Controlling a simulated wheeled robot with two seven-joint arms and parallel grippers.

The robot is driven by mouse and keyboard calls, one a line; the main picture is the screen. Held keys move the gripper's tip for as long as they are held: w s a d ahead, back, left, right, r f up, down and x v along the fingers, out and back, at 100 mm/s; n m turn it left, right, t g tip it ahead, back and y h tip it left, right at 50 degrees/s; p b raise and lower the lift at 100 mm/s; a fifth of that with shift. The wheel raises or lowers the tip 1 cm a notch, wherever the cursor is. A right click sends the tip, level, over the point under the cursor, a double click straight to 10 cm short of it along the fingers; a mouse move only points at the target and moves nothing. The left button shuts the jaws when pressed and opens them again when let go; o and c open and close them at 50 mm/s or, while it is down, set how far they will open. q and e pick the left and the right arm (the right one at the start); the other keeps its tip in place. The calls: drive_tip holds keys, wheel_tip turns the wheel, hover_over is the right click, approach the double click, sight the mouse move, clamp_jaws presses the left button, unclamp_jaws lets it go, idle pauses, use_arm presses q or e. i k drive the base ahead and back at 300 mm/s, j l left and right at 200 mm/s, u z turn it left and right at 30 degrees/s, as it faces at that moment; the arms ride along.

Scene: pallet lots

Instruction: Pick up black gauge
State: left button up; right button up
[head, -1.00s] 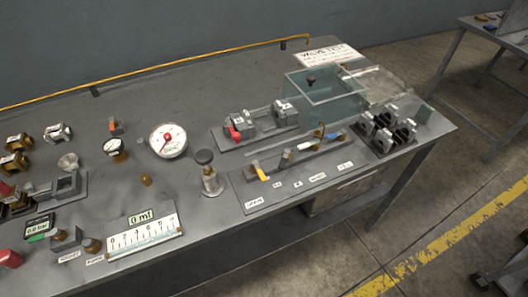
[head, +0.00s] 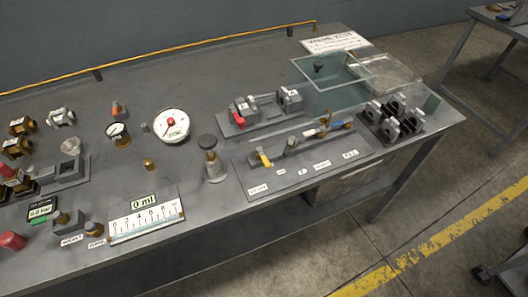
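A small round gauge (head: 119,133) with a dark rim, white face and brass lower part stands on the grey workbench (head: 215,75), left of the middle; it looks like the black gauge. A larger white dial with a red centre (head: 171,125) stands to its right. Neither of my grippers is in view, and nothing touches the small gauge.
A small orange-topped part (head: 118,110) stands behind the gauge and a brass piece (head: 149,165) in front. The bench's rear is mostly clear.

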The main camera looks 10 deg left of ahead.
sight(116, 130)
drive_tip(key=u, duration=1.55)
